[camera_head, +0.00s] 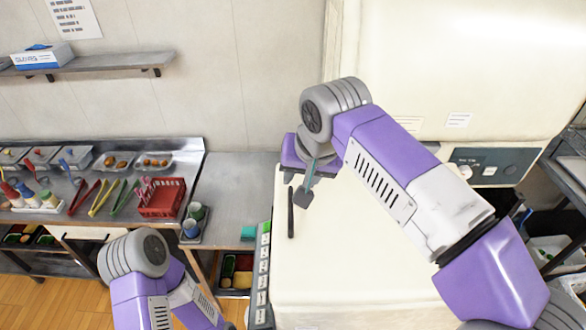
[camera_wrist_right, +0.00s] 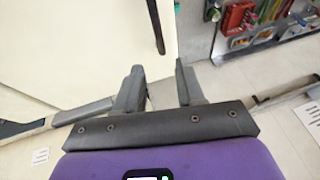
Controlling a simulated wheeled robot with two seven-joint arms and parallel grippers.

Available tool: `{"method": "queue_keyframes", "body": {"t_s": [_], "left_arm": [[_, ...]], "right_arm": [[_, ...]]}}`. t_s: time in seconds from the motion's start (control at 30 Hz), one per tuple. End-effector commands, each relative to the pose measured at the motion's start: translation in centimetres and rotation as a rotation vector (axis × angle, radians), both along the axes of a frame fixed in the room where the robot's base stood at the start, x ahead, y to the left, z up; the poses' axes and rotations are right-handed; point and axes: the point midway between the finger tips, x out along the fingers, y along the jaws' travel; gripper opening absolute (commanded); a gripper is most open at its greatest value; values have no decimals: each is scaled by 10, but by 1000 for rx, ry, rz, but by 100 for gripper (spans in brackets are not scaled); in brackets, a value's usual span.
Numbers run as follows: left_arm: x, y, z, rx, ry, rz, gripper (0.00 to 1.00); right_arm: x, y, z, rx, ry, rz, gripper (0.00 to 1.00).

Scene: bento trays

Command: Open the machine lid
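The machine is a large cream-white unit with a broad pale lid surface (camera_head: 345,260) in the middle of the head view. A dark bar handle (camera_head: 291,212) runs along the left part of this surface; it also shows at the top of the right wrist view (camera_wrist_right: 155,25). My right gripper (camera_head: 303,196) is just right of the handle in the head view. In the right wrist view the right gripper (camera_wrist_right: 160,80) is open and empty, its fingers apart from the handle. My left arm shows at lower left; its gripper is out of view.
A control panel (camera_head: 490,166) is on the machine's right. A steel counter (camera_head: 237,180) on the left holds a red basket (camera_head: 161,197), tongs, bottles and cups (camera_head: 192,222). A shelf (camera_head: 110,64) hangs on the wall. My right arm covers part of the machine.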

Motion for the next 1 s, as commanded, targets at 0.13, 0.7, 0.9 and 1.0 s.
{"method": "queue_keyframes", "body": {"t_s": [0.13,0.7,0.9,1.0], "left_arm": [[-2,0,-1,-1,4,0,0],[-1,0,-2,-1,3,0,0],[-1,0,-2,0,2,0,0],[-1,0,-2,0,2,0,0]], "right_arm": [[5,4,-15,-1,3,2,38],[27,14,-67,0,1,2,38],[27,14,-67,0,1,2,32],[27,14,-67,0,0,2,17]]}}
